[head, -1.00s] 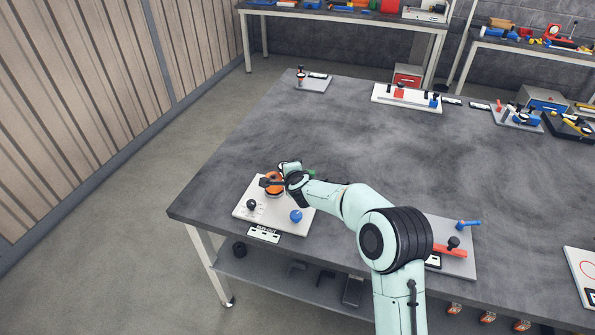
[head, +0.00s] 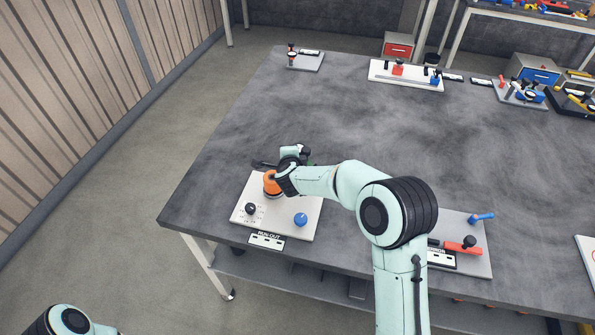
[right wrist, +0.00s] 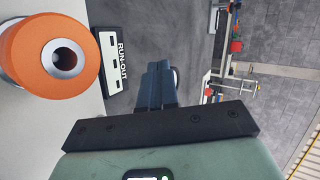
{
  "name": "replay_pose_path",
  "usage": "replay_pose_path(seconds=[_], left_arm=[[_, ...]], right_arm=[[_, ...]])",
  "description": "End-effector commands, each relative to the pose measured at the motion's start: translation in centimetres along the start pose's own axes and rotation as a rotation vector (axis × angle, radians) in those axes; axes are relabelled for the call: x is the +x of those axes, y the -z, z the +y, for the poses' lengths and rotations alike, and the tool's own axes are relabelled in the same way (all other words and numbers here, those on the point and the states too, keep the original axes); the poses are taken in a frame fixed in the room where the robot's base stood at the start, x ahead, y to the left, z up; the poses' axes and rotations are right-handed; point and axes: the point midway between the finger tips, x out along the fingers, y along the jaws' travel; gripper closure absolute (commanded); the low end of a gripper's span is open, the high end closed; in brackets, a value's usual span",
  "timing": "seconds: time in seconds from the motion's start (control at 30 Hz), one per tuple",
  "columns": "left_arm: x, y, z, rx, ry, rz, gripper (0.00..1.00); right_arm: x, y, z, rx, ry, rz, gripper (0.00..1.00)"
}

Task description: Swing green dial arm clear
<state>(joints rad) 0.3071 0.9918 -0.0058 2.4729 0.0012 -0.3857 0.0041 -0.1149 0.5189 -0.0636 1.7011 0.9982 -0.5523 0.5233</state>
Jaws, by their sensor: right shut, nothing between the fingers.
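The run-out fixture is a pale plate (head: 278,219) near the table's left front edge. It carries an orange cylinder (head: 270,184), a metal-lined bore showing in its top in the right wrist view (right wrist: 30,58). A small green piece (head: 309,163) shows behind my right wrist, mostly hidden; I cannot tell whether it is the dial arm. My right gripper (head: 258,163) is shut and empty, its dark fingers just beyond the cylinder. In the right wrist view the closed fingers (right wrist: 160,72) are apart from the cylinder, to its right. My left gripper is out of view.
A blue knob (head: 300,219) and a black knob (head: 250,208) stand on the plate, with a RUN-OUT label (head: 266,241) in front. A fixture with a red handle (head: 462,248) lies to the right. The table's middle (head: 300,110) is clear.

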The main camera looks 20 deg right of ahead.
Motion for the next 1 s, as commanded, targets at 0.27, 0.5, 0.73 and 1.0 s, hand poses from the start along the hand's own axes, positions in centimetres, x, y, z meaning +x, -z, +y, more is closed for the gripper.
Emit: replay_pose_path(seconds=[0.27, 0.5, 0.73, 1.0], left_arm=[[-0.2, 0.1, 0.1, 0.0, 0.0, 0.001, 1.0], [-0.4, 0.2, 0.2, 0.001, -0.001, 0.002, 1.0], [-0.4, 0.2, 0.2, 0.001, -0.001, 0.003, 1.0], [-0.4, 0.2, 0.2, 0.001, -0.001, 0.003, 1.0]], right_arm=[[0.8, 0.7, -0.5, 0.0, 0.0, 0.001, 1.0], [1.2, 1.3, -0.7, 0.0, 0.001, 0.002, 1.0], [1.4, 1.5, -0.8, 0.0, 0.001, 0.001, 1.0], [1.4, 1.5, -0.8, 0.0, 0.0, 0.0, 1.0]])
